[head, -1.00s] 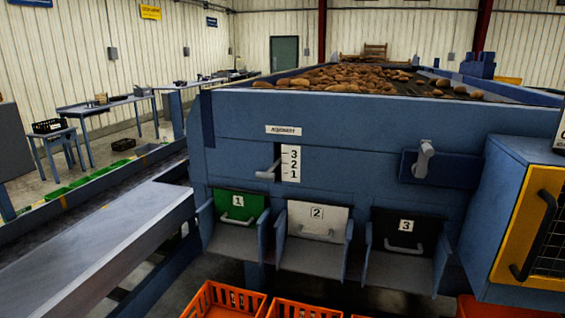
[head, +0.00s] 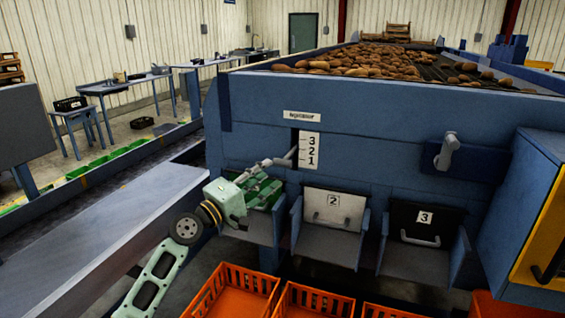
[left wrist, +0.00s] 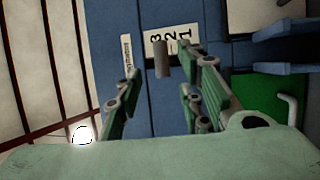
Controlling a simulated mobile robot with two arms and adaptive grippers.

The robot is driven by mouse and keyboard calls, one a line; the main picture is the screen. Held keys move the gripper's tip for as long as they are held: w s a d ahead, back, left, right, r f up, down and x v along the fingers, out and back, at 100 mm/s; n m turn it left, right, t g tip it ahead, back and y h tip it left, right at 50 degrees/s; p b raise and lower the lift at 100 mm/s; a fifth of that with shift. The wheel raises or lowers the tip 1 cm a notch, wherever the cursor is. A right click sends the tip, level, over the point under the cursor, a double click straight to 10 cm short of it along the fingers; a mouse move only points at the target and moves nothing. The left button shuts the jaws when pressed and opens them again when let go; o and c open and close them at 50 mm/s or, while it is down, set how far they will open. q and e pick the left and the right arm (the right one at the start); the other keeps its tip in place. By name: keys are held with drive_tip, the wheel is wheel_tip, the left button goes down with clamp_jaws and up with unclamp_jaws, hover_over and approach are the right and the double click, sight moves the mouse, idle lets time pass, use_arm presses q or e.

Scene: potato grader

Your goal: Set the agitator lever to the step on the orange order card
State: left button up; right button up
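The agitator lever (head: 283,161) is a grey bar sticking out of a slot in the blue grader panel, left of a white scale plate (head: 310,150) marked 3, 2, 1. Its root looks near the 2, but the exact step is hard to tell. My green left gripper (head: 262,182) is just below and in front of the lever in the head view. In the left wrist view, my left gripper (left wrist: 160,95) is open, and the lever's round end (left wrist: 162,58) shows beyond the gap between its fingers, apparently not clamped. I see no orange order card. My right gripper is out of view.
Chute flaps 2 (head: 327,207) and 3 (head: 424,224) are right of my gripper; the green one is mostly hidden behind it. Orange crates (head: 233,283) stand below. A conveyor (head: 120,225) runs at left. A grey latch handle (head: 447,150) is farther right.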

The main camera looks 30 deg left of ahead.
sight(279, 164)
use_arm(q)
drive_tip(key=p+x, duration=0.1)
drive_tip(key=x, duration=0.5)
drive_tip(key=shift+w+d+p, duration=0.1)
drive_tip(key=shift+w+p, duration=0.05)
drive_tip(key=shift+p, duration=0.25)
drive_tip(key=shift+w+d, duration=0.15)
drive_tip(key=shift+w, duration=0.3)
drive_tip(key=shift+f, duration=0.1)
drive_tip(key=c, duration=0.7)
clamp_jaws()
